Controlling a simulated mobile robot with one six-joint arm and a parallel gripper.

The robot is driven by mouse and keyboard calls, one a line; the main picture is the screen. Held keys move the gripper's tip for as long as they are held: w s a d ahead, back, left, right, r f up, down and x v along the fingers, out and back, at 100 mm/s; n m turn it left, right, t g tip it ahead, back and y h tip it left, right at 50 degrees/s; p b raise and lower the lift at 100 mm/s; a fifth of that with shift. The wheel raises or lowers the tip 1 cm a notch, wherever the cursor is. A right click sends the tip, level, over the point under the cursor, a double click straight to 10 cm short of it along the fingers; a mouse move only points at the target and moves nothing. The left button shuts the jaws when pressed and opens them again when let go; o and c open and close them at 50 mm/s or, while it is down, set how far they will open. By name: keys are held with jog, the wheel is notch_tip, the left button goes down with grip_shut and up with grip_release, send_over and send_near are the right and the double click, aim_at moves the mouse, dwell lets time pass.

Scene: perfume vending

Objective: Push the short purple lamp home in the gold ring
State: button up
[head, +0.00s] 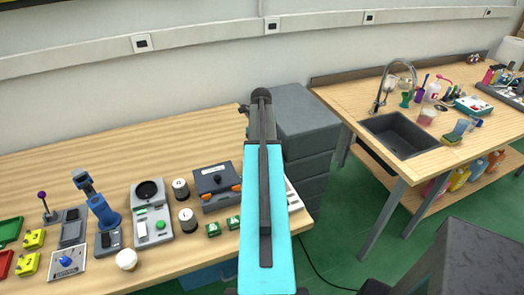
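I cannot make out a short purple lamp or a gold ring in the head view. A small purple ball (42,195) tops a thin upright lever at the far left of the wooden bench; it looks like a lever knob. My arm rises through the middle of the picture, with a cyan link and dark grey parts. My gripper is not visible, and the arm hides part of the bench's right end.
The wooden bench (130,161) holds several devices, including a blue upright device (103,211), a grey box with orange latches (216,185) and a white ball (126,259). A grey drawer cabinet (306,125) stands beside it. A sink counter (345,93) is at right. Green floor shows between.

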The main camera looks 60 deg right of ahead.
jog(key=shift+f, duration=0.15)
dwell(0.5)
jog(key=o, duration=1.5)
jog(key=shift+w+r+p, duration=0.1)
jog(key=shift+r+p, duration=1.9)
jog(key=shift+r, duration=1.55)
